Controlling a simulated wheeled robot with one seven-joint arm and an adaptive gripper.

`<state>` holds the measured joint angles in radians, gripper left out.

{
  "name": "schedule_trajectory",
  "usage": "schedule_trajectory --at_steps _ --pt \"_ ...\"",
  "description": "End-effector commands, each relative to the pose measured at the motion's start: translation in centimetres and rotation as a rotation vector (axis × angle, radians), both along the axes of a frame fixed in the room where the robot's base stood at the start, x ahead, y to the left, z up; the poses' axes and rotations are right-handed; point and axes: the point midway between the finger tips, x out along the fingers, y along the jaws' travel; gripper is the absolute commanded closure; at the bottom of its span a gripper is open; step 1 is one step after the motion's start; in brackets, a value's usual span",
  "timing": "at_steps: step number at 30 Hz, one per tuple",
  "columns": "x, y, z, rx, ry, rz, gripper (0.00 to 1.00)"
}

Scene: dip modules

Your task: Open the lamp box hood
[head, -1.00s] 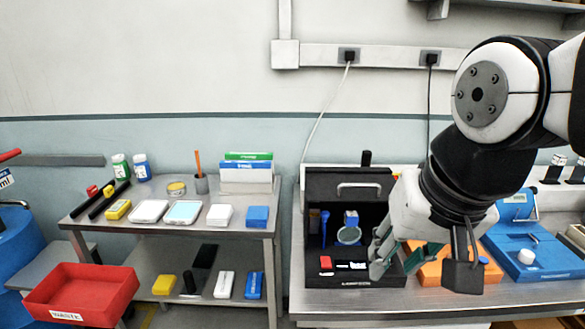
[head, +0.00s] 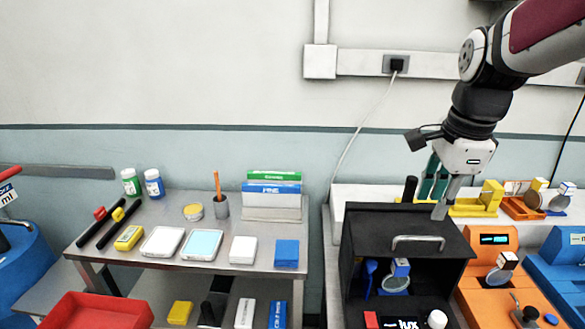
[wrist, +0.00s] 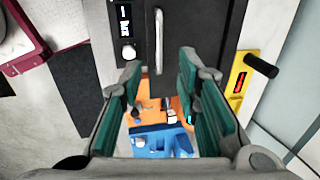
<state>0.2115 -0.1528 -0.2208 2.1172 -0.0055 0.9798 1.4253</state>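The lamp box (head: 345,265) is black and stands at the left end of the right bench. Its hood (head: 375,225) is a dark panel with a silver bar handle (head: 418,238). The space below the hood is open to view, with a round lens and blue items inside. My gripper (head: 438,195) points down over the hood's upper back edge, behind the handle. In the wrist view the gripper (wrist: 160,92) is open with nothing between its fingers, and the handle (wrist: 158,42) lies beyond the fingertips. Contact with the hood cannot be told.
An orange device (head: 480,262) and a blue device (head: 560,250) stand right of the box. A yellow device (head: 485,203) is behind. The side table (head: 215,258) holds trays and small boxes.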

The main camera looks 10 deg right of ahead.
Motion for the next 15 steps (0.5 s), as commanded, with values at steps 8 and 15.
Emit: schedule_trajectory --at_steps 8,15 --pt "0.9 -0.2 -5.5 0.002 0.005 0.001 0.7" --pt "1.5 -0.4 -8.4 0.001 0.002 0.002 0.7"
